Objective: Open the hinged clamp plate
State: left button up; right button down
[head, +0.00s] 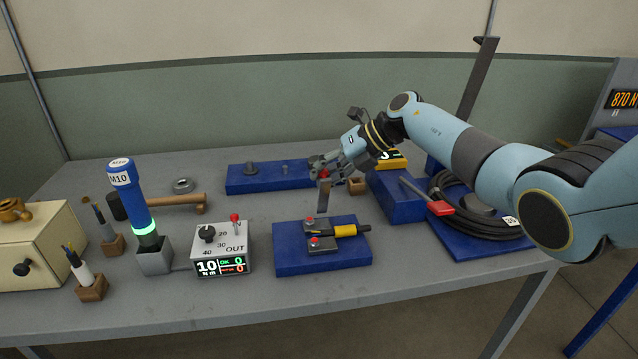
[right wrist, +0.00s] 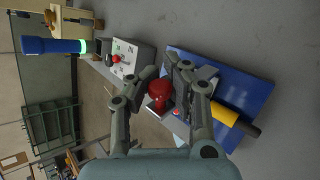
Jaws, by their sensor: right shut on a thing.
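A blue base block (head: 290,262) stands near the table's front edge. On it sits a grey metal clamp (head: 322,250) with small red parts, and a yellow-handled tool (head: 345,231) lies across it. The hinged clamp plate (head: 323,198) stands up steeply from the clamp's back side, with a red knob (head: 325,174) at its top. My right gripper (head: 326,169) is at this knob. In the right wrist view, my right gripper (right wrist: 165,85) has its fingers on either side of the red knob (right wrist: 158,92). The plate's hinge is not clear to see. My left gripper is not in view.
A torque tester (head: 220,248) and a blue torque driver (head: 132,195) stand left of the block. Behind is a blue fixture (head: 265,180). To the right are a blue block with a red-handled lever (head: 440,208) and a black cable coil (head: 480,222).

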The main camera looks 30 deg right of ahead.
jog(key=shift+w+d+r+b, duration=0.2)
jog(key=shift+w+d+b, duration=0.15)
jog(key=shift+w, duration=0.3)
jog(key=shift+w+d+r+b, duration=0.2)
jog(key=shift+w+b, duration=0.1)
jog(key=shift+w, duration=0.3)
jog(key=shift+r, duration=0.1)
jog(key=c, duration=1.8)
grip_release()
jog(key=shift+d, duration=0.1)
jog(key=o, duration=0.5)
jog(key=shift+s+d, duration=0.2)
jog(key=shift+s, duration=0.1)
jog(key=shift+c, duration=0.2)
jog(key=shift+o, duration=0.9)
jog(key=shift+a+f, duration=0.2)
jog(key=shift+a, duration=0.05)
jog(key=v, duration=1.2)
jog(key=shift+w, duration=0.2)
